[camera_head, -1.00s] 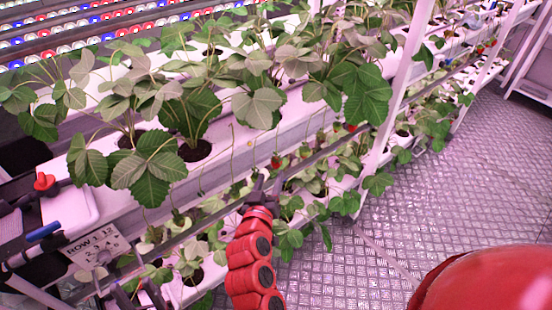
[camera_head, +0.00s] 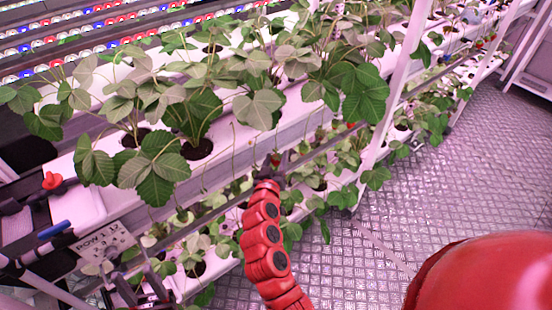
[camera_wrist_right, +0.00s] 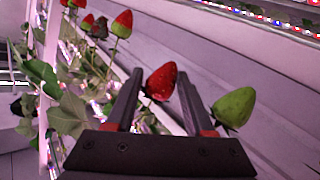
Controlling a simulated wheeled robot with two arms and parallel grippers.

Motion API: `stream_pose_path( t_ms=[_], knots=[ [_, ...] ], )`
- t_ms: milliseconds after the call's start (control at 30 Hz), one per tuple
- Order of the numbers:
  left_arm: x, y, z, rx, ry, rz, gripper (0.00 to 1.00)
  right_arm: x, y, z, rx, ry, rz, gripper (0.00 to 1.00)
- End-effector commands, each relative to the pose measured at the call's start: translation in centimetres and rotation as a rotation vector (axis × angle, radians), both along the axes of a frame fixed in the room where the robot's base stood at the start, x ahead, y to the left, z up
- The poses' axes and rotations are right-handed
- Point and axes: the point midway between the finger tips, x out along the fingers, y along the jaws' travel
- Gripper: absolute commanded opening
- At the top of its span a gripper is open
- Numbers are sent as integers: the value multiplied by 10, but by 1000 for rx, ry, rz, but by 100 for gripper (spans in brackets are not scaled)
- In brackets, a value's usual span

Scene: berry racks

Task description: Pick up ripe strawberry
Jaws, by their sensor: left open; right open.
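A ripe red strawberry (camera_wrist_right: 160,82) hangs between the two fingers of my open right gripper (camera_wrist_right: 158,76) in the right wrist view. The fingers are apart, with a gap beside the right finger; I cannot tell whether the left one touches the berry. A green unripe strawberry (camera_wrist_right: 234,108) hangs just right of the right finger. In the head view, my right gripper (camera_head: 274,172) is at the rack's front edge, partly hidden by its red wrist, with a small red berry (camera_head: 276,158) at its tips. My left gripper (camera_head: 138,278) is open and empty at the lower left.
More red strawberries (camera_wrist_right: 122,23) hang farther along the white rack (camera_wrist_right: 225,45). Leafy plants (camera_head: 160,165) cover the upper gutter (camera_head: 225,165), and a lower row runs beneath. A row sign (camera_head: 103,243) is at the left. The metal floor (camera_head: 440,200) at right is clear.

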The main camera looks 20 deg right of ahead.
Motion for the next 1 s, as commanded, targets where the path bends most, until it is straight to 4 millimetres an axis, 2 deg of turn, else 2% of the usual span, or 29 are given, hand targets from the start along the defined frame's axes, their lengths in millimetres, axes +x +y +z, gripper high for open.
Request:
stream_pose_path(
  t_ms=[33, 167, 200, 467, 667, 867, 1000],
  knots=[
    [0, 0, 0, 0, 0, 0, 50, 0, 0, 0, 0, 0, 0, 48],
    [0, 0, 0, 0, 0, 0, 50, 0, 0, 0, -1, 0, 0, 24],
    [0, 0, 0, 0, 0, 0, 50, 0, 0, 0, 0, 0, 0, 22],
    [0, 0, -1, 0, 0, 0, 50, 0, 0, 0, 0, -1, 0, 22],
    [0, 0, -10, 0, 0, 0, 50, 0, 1, 5, 0, -4, 2, 22],
    [0, 0, -22, 0, 0, 0, 50, -31, 20, 2, -1, -4, 8, 22],
    [0, 0, -36, 0, 0, 0, 50, -65, 38, 1, -1, -3, 9, 22]
  ],
)
